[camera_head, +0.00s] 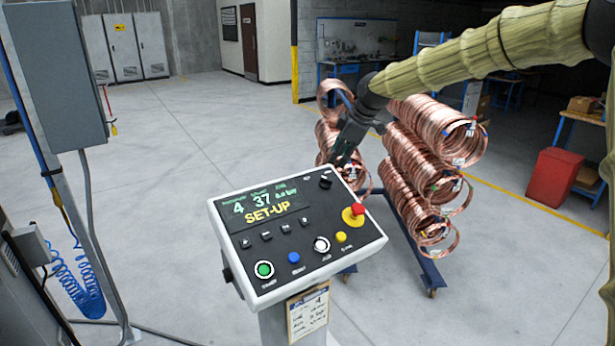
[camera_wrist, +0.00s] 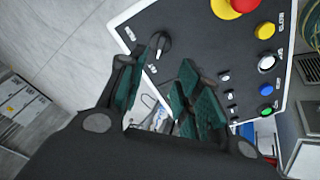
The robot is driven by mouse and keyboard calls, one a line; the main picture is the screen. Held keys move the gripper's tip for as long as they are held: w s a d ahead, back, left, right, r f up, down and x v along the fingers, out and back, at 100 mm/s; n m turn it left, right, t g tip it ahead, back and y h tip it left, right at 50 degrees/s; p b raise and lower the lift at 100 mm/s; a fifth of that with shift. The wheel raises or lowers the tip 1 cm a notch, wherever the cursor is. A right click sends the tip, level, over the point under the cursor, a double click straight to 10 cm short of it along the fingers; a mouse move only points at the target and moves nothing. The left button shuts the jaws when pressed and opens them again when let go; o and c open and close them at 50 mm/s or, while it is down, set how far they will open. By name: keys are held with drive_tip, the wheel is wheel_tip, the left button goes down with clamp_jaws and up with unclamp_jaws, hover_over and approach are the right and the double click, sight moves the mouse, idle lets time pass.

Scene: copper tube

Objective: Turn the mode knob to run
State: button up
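The control panel (camera_head: 290,262) has a dark face with a white rim and stands on a grey post. Its display (camera_head: 263,206) reads "SET-UP" in yellow. The mode knob (camera_head: 325,181), small and black, sits at the panel's top right corner. It also shows in the wrist view (camera_wrist: 158,46), with a white mark on it; the labels around it are too small to read. My gripper (camera_head: 338,160) is just behind the panel's far edge, near the knob. In the wrist view, my gripper's (camera_wrist: 160,82) two green-padded fingers are apart and empty, with the knob just beyond their tips.
A red emergency button (camera_head: 356,210) on a yellow base is close to the knob. Yellow (camera_head: 340,237), white, blue and green (camera_head: 264,269) buttons line the near side. Copper coils (camera_head: 425,165) on a blue rack stand behind the panel. A grey cabinet (camera_head: 55,70) is at left.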

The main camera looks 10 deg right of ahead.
sight(326, 178)
drive_tip(key=shift+p+x, duration=2.25)
drive_tip(key=shift+x, duration=3.05)
clamp_jaws()
